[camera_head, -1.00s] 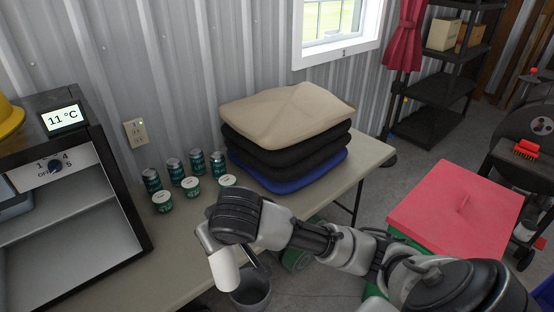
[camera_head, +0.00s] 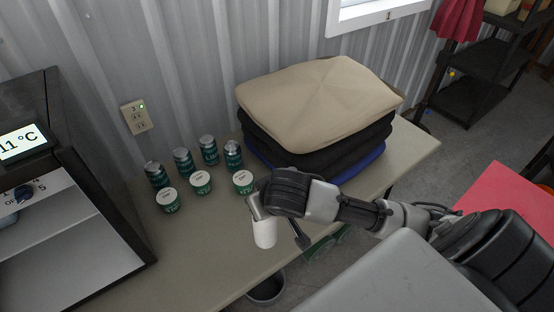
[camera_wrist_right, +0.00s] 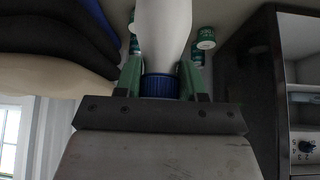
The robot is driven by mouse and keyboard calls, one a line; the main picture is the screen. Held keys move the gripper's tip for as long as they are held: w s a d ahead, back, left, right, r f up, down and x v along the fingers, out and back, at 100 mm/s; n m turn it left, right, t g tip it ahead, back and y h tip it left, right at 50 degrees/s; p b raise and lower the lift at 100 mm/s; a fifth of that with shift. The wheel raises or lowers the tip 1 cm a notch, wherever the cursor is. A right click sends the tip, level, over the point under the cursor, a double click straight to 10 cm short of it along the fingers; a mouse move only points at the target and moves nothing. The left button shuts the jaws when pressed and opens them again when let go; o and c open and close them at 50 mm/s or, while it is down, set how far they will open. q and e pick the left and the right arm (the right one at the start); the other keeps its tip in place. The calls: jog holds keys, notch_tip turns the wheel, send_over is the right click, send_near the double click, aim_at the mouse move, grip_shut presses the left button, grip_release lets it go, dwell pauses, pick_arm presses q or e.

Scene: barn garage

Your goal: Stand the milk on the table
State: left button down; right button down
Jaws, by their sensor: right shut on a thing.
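The milk is a white bottle (camera_head: 265,232) with a blue cap (camera_wrist_right: 161,86). My right gripper (camera_wrist_right: 162,80) is shut on it at the cap end, with one green finger on each side. In the head view my right gripper (camera_head: 258,207) is above the front edge of the table (camera_head: 205,247), and the white bottle hangs below it. I cannot tell from the head view whether the bottle's bottom touches the table. My left gripper is not in view.
Several dark green cans (camera_head: 183,162) and white-lidded tubs (camera_head: 200,182) stand behind the bottle. Stacked cushions (camera_head: 318,100) fill the table's right part. An open fridge (camera_head: 60,215) stands left. A grey bin (camera_head: 267,288) is below the front edge. The table's front left is clear.

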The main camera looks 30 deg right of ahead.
jog(key=shift+w+a, duration=0.15)
jog(key=shift+a, duration=0.1)
jog(key=w+a+f+p, duration=0.2)
jog(key=w+a+f, duration=0.4)
jog(key=w+f, duration=0.3)
jog(key=shift+a+f, duration=0.35)
jog(key=shift+f, duration=0.55)
jog(key=shift+s+f, duration=0.1)
jog(key=c, duration=0.7)
grip_release()
jog(key=shift+o, duration=0.2)
jog(key=v, duration=1.2)
